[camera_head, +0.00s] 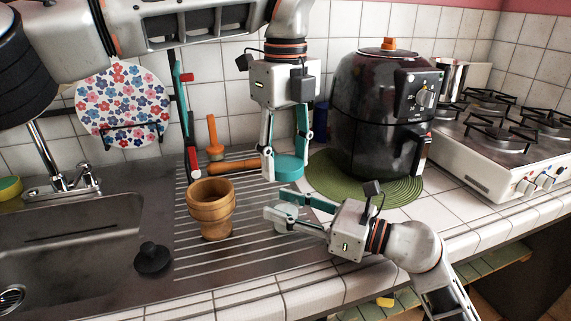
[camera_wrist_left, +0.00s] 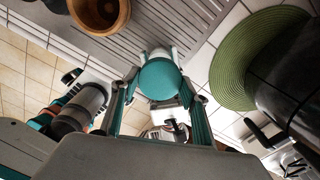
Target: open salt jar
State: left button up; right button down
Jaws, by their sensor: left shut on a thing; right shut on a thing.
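The round teal lid (camera_head: 290,168) of the salt jar is between the fingertips of my left gripper (camera_head: 286,158), which points down and is shut on it. The lid also shows between the fingers in the left wrist view (camera_wrist_left: 160,78). My right gripper (camera_head: 284,214) comes in from the right, lower and nearer the front, and is shut on the pale jar body (camera_head: 281,212). The fingers cover much of the jar. In the head view the lid appears above and apart from the jar. The jar's inside is not clear.
A wooden mortar (camera_head: 211,208) stands left of the jar on the ribbed drainer. A black stopper (camera_head: 152,258) lies near the sink (camera_head: 70,235). A black air fryer (camera_head: 385,115) on a green mat (camera_head: 345,180) stands right, beside the stove (camera_head: 500,150).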

jog(key=c, duration=1.3)
grip_release()
jog(key=shift+o, duration=0.2)
